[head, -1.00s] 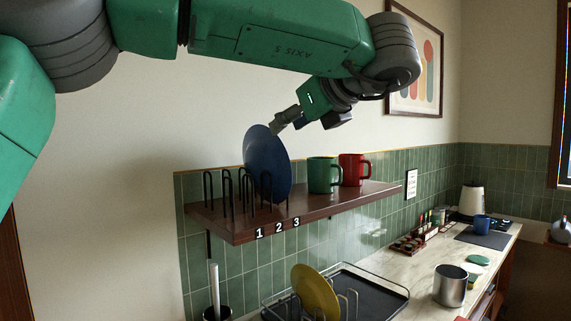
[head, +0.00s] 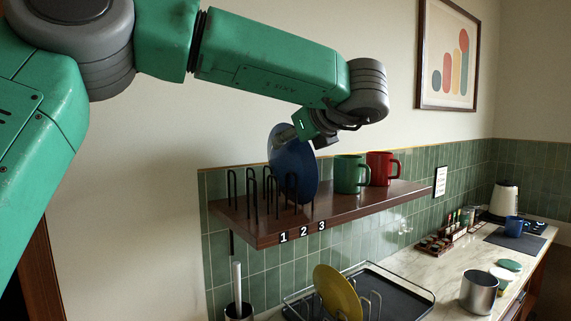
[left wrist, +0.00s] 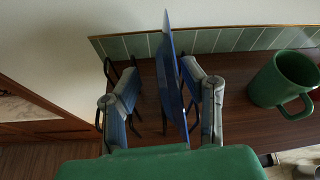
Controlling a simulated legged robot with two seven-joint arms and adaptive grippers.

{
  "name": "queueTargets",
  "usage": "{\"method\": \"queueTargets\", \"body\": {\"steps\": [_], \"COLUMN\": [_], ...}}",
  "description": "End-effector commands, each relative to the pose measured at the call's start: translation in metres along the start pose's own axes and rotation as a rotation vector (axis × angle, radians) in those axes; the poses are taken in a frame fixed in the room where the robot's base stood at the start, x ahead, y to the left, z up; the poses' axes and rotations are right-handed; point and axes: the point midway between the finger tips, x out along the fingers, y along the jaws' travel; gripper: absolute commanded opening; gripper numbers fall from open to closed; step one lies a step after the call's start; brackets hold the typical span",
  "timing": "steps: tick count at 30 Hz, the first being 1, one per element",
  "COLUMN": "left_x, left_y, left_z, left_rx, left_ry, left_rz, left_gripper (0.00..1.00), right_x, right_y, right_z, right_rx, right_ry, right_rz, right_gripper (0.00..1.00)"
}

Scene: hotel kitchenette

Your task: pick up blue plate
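The blue plate (head: 293,175) stands on edge in the wire rack at the left part of the wooden wall shelf. In the left wrist view the plate (left wrist: 172,85) shows nearly edge-on between the two fingers of my left gripper (left wrist: 163,100). These fingers are spread apart, with a clear gap between the left finger and the plate. The right finger is close to the plate; I cannot tell whether it touches. In the head view my left gripper (head: 287,135) is at the plate's upper edge, its fingertips partly hidden. My right gripper is not in view.
A green mug (head: 347,174) and a red mug (head: 378,168) stand on the shelf (head: 330,212) to the right of the plate. Black wire dividers (head: 252,190) stand beside it. Below, a yellow plate (head: 337,293) stands in a drying rack.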

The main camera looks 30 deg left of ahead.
Motion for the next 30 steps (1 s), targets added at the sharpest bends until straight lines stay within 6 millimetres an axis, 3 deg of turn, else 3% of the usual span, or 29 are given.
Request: {"method": "queueTargets", "body": {"steps": [6,14,17,18,30], "left_x": [0.032,0.037,0.038,0.038,0.035], "left_y": [-0.001,0.000,0.001,0.001,-0.001], "left_z": [0.001,-0.001,-0.001,-0.001,0.002], "left_rx": [0.004,0.003,0.003,0.003,-0.002], "left_ry": [0.002,-0.001,0.000,0.000,-0.002], "left_rz": [0.002,0.000,0.000,0.000,-0.004], "left_gripper": [0.37,0.37,0.05,0.00,0.00], "right_x": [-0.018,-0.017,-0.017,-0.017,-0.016], "right_y": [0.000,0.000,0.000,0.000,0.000], "right_z": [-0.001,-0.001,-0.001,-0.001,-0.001], "right_rx": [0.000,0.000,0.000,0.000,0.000], "right_ry": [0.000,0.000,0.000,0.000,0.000], "right_rz": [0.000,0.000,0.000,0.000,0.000], "right_gripper": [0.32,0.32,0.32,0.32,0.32]}}
